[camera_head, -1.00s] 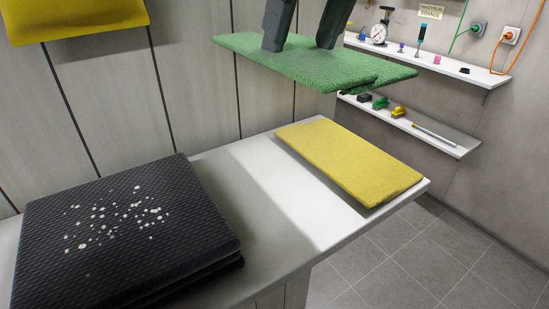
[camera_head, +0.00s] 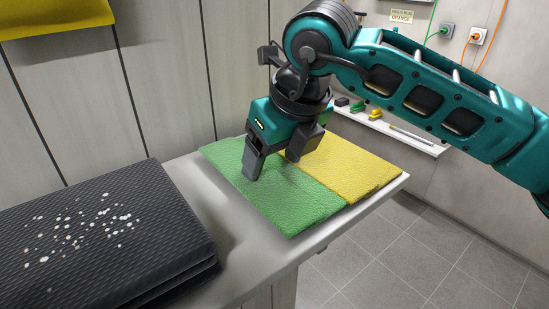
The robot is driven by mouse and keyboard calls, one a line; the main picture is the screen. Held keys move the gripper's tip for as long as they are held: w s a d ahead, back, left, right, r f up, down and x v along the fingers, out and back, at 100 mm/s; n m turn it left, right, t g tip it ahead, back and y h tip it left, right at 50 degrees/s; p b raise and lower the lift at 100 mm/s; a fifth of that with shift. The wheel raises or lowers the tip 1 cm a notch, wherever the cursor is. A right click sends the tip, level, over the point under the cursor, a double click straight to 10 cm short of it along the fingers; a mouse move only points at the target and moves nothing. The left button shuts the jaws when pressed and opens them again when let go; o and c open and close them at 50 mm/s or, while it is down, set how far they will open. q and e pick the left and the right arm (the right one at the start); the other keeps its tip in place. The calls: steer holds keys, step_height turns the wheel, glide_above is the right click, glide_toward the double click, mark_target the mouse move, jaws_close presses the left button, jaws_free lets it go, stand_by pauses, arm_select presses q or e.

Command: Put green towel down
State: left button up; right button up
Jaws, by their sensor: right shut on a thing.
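The green towel (camera_head: 290,210) is a folded, flat pad at the right end of the light worktop (camera_head: 190,175). It lies level, directly left of the folded yellow towel (camera_head: 355,165), edge against edge; I cannot tell whether it overlaps it slightly. My right gripper (camera_head: 273,162) points down onto the green towel's upper part, with both fingers at its surface, and is shut on it. The gripper and wrist hide part of the towels' back edges. My left gripper is out of view.
A dark, folded, textured stack with white spots (camera_head: 90,235) takes the left of the worktop. A bare strip lies between it and the green towel. A wall shelf (camera_head: 400,133) with small items is behind right. Something yellow (camera_head: 50,15) hangs top left.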

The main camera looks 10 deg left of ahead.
steer(key=shift+f, duration=0.1)
steer(key=shift+f, duration=0.15)
steer(key=o, duration=1.1)
steer(key=shift+r, duration=0.4)
steer(key=v, duration=1.1)
steer(key=shift+s+d+r+p, duration=0.15)
steer(key=shift+d+r+p, duration=0.05)
steer(key=shift+p, duration=0.1)
steer(key=shift+s, duration=0.1)
